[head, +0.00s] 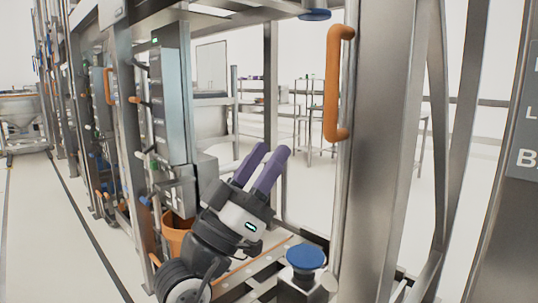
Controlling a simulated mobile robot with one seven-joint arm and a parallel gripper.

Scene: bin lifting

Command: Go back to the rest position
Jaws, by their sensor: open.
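My gripper (269,163) is in the lower middle of the head view, at the end of my arm. Its two purple fingers point up and to the right. They stand apart with a gap between them, and nothing shows in the gap. The gripper appears in front of the steel frame, and I cannot tell how far it is from the frame behind it. No bin is clearly seen in the gripper.
An orange handle (334,85) is on a steel post (385,130) right of my gripper. A blue-topped knob (305,257) is below right. An orange container (176,238) is left of my arm. Open floor (45,230) lies at the left.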

